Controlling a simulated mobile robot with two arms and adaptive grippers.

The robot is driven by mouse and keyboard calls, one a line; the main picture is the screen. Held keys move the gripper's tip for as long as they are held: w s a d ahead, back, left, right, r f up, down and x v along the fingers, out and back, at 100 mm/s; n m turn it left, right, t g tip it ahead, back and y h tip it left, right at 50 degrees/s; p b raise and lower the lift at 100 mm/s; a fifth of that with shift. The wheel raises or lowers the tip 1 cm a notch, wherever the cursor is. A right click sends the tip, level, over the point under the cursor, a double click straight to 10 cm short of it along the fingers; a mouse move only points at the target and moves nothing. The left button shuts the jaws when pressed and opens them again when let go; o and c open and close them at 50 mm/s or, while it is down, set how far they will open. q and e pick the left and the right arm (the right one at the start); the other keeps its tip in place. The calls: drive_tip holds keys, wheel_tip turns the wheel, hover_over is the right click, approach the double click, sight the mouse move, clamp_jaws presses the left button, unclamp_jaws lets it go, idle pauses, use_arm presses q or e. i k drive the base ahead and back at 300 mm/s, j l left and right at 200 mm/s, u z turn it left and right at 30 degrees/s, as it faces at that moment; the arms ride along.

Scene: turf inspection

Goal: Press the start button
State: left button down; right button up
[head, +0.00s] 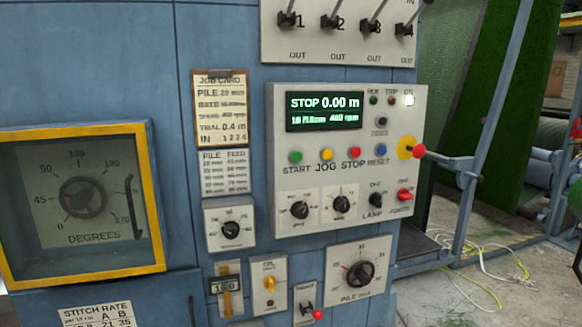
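The green start button (295,156) is on the light control panel (380,105), above the label START. A yellow button (327,154) above JOG, a red button (354,152) above STOP and a blue button (381,150) above RESET stand in the same row to its right. A white lamp (409,100) is lit at the panel's upper right. Neither of my grippers is in view.
A red emergency-type knob on a yellow disc (404,147) sticks out at the panel's right edge. Levers (330,21) hang above the panel; dials (360,273) sit below. A yellow-framed window (83,200) is at left. Cables (475,262) lie on the floor at right.

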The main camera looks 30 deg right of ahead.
sight(296, 158)
drive_tip(key=z, duration=1.2)
